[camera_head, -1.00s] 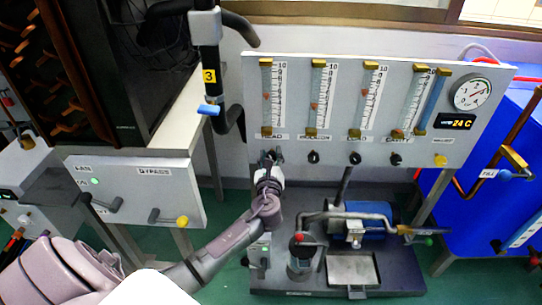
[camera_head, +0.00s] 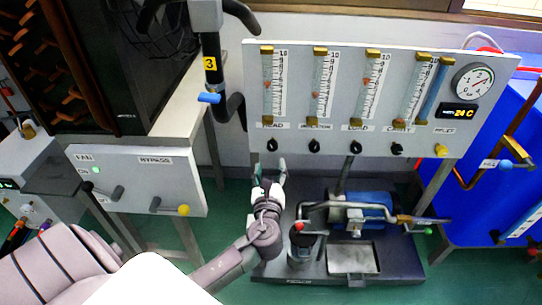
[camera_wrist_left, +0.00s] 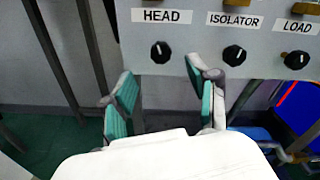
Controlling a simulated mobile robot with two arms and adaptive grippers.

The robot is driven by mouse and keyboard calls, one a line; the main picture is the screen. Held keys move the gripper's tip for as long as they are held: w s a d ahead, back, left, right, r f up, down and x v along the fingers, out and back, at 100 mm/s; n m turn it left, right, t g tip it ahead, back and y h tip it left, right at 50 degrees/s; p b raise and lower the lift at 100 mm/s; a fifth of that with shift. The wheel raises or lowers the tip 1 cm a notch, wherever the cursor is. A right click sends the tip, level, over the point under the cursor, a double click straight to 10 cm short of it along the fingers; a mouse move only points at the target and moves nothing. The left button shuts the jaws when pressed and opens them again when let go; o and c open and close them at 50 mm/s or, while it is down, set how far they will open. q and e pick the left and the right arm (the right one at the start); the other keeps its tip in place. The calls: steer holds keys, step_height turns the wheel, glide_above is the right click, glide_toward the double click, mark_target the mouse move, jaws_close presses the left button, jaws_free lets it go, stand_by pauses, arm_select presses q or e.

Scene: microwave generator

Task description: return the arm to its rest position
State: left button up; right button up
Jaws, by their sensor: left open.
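My left gripper (camera_head: 270,172) is open and empty in the head view, just below the left end of the flowmeter panel (camera_head: 300,139). In the left wrist view its two green-padded fingers (camera_wrist_left: 162,100) stand wide apart with nothing between them. The black HEAD knob (camera_wrist_left: 160,52) is above and beyond the gap between the fingers, apart from them. The ISOLATOR knob (camera_wrist_left: 234,55) is above the right finger. My right gripper is not in view.
A pump unit with a blue motor (camera_head: 362,207) and a red-knobbed pipe stands on a dark base at the lower right. A FAN and BYPASS panel (camera_head: 135,180) is at the left. A blue tank (camera_head: 480,200) is at the right. Green floor shows between them.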

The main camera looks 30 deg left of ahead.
arm_select(q)
steer(key=shift+v, duration=0.95)
